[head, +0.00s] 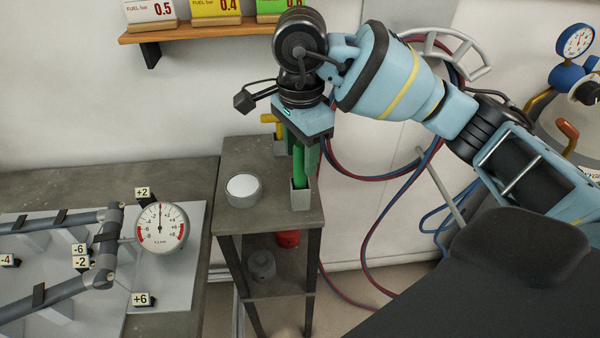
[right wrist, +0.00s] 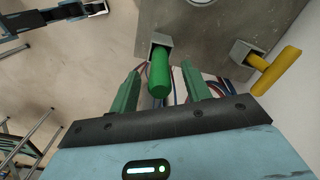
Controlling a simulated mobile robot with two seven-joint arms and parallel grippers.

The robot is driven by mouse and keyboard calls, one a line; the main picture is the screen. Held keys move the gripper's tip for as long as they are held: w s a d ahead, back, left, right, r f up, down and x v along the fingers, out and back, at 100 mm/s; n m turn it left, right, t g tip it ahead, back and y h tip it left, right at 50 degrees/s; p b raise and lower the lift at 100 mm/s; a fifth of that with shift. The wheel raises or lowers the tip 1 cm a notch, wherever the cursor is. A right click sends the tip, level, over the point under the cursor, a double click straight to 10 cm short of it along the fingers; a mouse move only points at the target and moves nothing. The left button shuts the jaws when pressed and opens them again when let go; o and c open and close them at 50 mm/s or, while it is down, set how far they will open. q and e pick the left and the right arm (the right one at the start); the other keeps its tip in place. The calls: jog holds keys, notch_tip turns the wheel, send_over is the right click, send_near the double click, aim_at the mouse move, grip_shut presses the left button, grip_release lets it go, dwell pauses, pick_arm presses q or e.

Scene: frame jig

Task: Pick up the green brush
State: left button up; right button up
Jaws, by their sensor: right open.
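The green brush (head: 299,164) stands upright in a small grey square holder (head: 301,197) at the right side of the small stand's top. Its lower end is hidden in the holder. In the right wrist view the green handle (right wrist: 160,74) points toward the camera, between my right gripper's fingers. My right gripper (head: 306,158) comes down from above over the handle. In the right wrist view its two green fingers (right wrist: 162,92) are open, one on each side of the handle, with a gap on both sides.
A yellow-handled tool (right wrist: 275,72) stands in another holder close by. A round pot (head: 243,190) is on the stand top (head: 262,222). A bench with a tube frame and dial gauge (head: 161,227) is at left. Red and blue hoses (head: 372,225) hang behind the stand.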

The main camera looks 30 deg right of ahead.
jog(key=shift+f, duration=0.2)
grip_shut()
pick_arm(q)
jog(key=shift+w, duration=0.1)
pick_arm(e)
jog(key=shift+r, duration=0.1)
